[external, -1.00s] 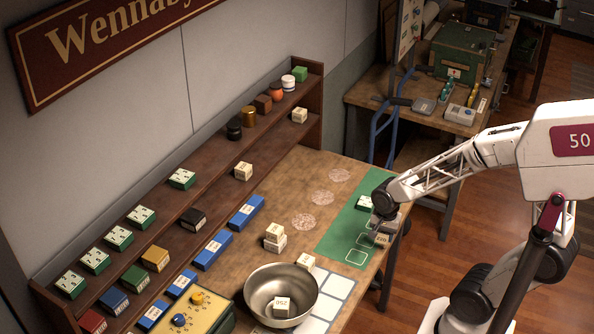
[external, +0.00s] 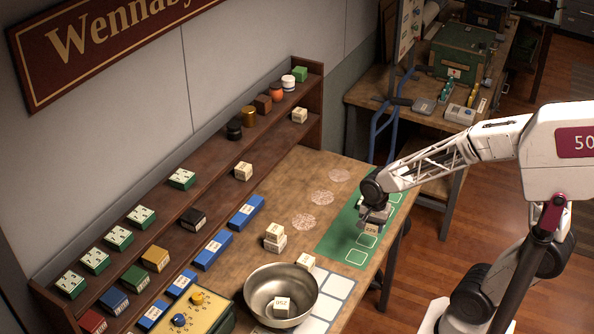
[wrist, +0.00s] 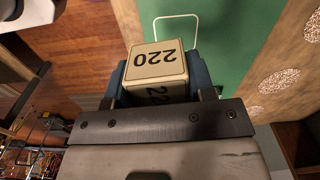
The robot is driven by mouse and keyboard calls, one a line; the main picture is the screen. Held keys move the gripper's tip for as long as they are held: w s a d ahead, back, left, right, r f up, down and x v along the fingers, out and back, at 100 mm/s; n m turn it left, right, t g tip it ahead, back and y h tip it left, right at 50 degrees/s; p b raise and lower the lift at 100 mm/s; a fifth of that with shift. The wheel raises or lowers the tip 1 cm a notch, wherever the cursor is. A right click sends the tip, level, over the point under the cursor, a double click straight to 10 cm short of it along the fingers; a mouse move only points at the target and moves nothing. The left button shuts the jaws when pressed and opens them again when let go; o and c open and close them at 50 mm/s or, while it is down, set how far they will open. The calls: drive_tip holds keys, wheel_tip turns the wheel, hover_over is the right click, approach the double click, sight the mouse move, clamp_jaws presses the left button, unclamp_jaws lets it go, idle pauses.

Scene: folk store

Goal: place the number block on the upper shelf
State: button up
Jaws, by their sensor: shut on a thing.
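My gripper (external: 373,216) is over the green mat (external: 334,243) at the table's right side. It is shut on a cream number block (external: 371,230). The upper shelf (external: 210,155) runs along the wall at the left. It carries green-and-white blocks (external: 182,179) at its near part and several jars and small blocks at its far end. A bare stretch lies between them.
The lower shelf holds cream blocks (external: 243,171) and coloured boxes. A metal bowl (external: 258,309) with a cream block inside stands at the table's front. Two stacked cream blocks (external: 275,236) and blue boxes (external: 246,212) stand between mat and shelves.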

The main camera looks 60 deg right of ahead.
drive_tip(key=w+a+r, duration=0.7)
drive_tip(key=w+r, duration=0.3)
drive_tip(key=r, duration=0.1)
drive_tip(key=w+a+r, duration=0.8)
drive_tip(key=w+r, duration=0.3)
drive_tip(key=w+a+r+m, duration=0.1)
drive_tip(key=w+a+r, duration=0.6)
drive_tip(key=w+r, duration=0.4)
drive_tip(key=shift+w+a+r, duration=0.2)
drive_tip(key=shift+a+r, duration=0.2)
drive_tip(key=shift+r, duration=0.2)
drive_tip(key=shift+w, duration=0.1)
hover_over(204, 163)
drive_tip(key=shift+w+f, duration=0.1)
drive_tip(key=shift+f, duration=0.65)
drive_tip(key=shift+f, duration=1.75)
drive_tip(key=shift+f, duration=0.15)
